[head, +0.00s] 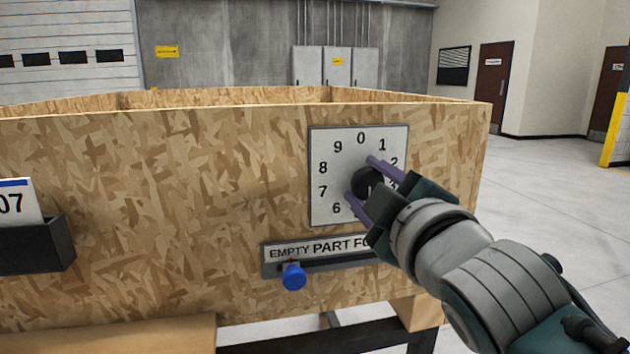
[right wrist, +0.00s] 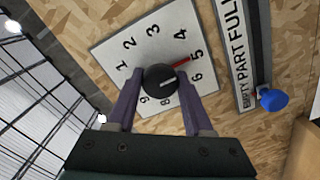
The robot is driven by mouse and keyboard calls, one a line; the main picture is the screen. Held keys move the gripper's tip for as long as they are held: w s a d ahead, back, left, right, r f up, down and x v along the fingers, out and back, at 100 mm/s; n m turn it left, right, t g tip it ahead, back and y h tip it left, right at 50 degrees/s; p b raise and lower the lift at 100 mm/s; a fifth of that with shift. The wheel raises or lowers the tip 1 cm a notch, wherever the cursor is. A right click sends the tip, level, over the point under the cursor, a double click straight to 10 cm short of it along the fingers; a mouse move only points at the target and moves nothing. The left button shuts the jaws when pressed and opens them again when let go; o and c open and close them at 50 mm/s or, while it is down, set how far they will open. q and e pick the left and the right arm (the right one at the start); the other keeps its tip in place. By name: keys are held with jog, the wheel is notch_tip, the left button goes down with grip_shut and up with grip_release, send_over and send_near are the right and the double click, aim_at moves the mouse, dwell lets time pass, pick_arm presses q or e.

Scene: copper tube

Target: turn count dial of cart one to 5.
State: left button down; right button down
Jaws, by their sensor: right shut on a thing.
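The count dial (head: 318,160) is a white square plate with a ring of black digits on the wooden cart (head: 150,200). Its black round knob (head: 366,180) is at the plate's middle. My right gripper (head: 361,178) is shut on the knob, one purple finger on each side. In the right wrist view the knob (right wrist: 158,80) sits between the fingers, and a red pointer (right wrist: 181,62) beside it points at about the 5. The gripper hides some lower digits in the head view. My left gripper is not in view.
Below the dial is an EMPTY PART FULL slider with a blue knob (head: 293,276) at the EMPTY end. A black card holder (head: 38,246) with a card ending in 07 is at the left. Open floor (head: 560,170) lies to the right of the cart.

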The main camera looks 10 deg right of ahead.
dwell(0.3)
jog(key=shift+c, duration=1.4)
grip_release()
jog(key=shift+s, duration=0.25)
jog(key=s, duration=0.9)
jog(key=shift+s+d, duration=0.15)
jog(key=shift+s, duration=0.1)
